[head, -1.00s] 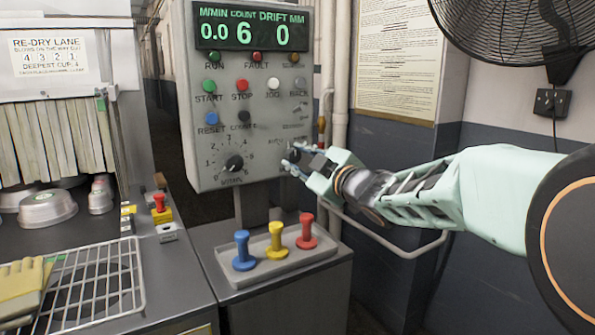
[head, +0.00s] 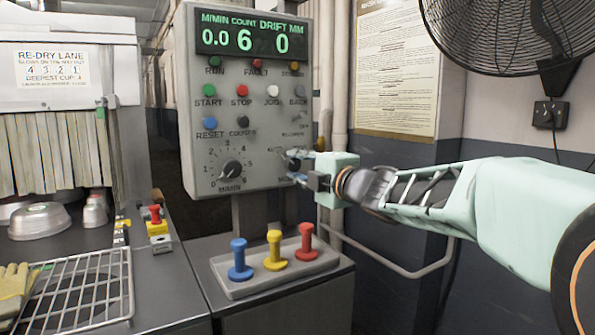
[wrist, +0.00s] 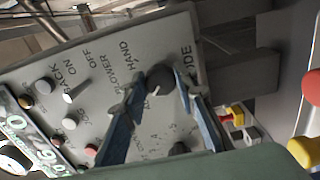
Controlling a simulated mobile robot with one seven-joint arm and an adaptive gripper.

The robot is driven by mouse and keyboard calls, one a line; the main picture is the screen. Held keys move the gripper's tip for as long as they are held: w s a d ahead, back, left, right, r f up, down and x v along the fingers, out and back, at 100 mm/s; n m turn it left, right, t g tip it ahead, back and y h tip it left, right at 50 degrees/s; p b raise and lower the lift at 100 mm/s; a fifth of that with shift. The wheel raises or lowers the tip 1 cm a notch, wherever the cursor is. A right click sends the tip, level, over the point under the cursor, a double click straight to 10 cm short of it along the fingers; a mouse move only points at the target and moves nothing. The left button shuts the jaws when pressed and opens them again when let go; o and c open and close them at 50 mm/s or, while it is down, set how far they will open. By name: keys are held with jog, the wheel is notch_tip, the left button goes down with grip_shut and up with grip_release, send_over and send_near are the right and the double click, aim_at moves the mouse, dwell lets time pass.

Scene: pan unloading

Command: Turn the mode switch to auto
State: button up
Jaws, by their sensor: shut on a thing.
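The mode switch (wrist: 160,80) is a dark round knob on the grey control panel (head: 255,95), at its lower right. In the wrist view the fingers of my gripper (wrist: 162,82) stand on either side of the knob, shut on it. A pale mark on the knob points to the lower left in that view, toward the partly hidden AUTO lettering; HAND is printed on the other side. In the head view my gripper (head: 291,162) is at the panel face and covers most of the switch.
A speed dial (head: 231,169) is left of the switch, with several buttons above. Below the panel, a grey tray (head: 235,290) holds blue, yellow and red knobbed pieces. A wire rack (head: 85,290) and metal pans (head: 40,220) are at left. A fan (head: 510,40) hangs upper right.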

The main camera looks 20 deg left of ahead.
dwell(0.5)
jog(key=o, duration=1.2)
jog(key=shift+c, duration=0.2)
jog(key=v, duration=0.7)
jog(key=shift+s+d, duration=0.15)
jog(key=shift+s, duration=0.05)
